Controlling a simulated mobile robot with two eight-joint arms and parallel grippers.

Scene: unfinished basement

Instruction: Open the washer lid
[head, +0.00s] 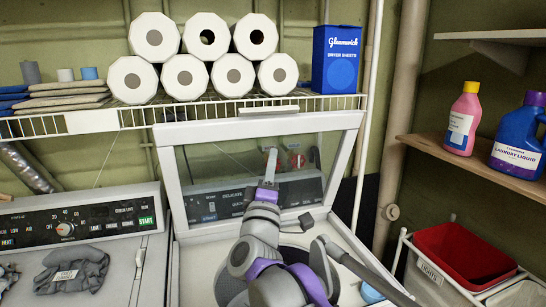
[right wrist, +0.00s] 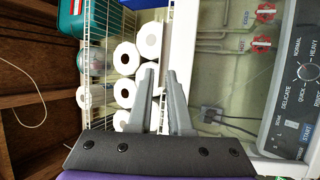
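The washer lid (head: 205,131), a white frame around a clear pane, stands raised and nearly upright in the middle of the head view, its top edge in front of the wire shelf. The washer's control panel (head: 232,197) shows through the pane. My right gripper (head: 270,163) is in front of the pane, pointing up. In the right wrist view, its two fingers (right wrist: 160,75) are a little apart with nothing seen between them, and the lid's pale frame (right wrist: 182,38) is close by. I cannot tell whether they touch. My left gripper is not in view.
A second machine (head: 80,226) with a dial stands at left, dark cloths on it. The wire shelf (head: 90,121) above holds several paper rolls (head: 207,37) and a blue dryer-sheet box (head: 336,60). At right are a bottle shelf (head: 480,160) and a bin with red inside (head: 465,255).

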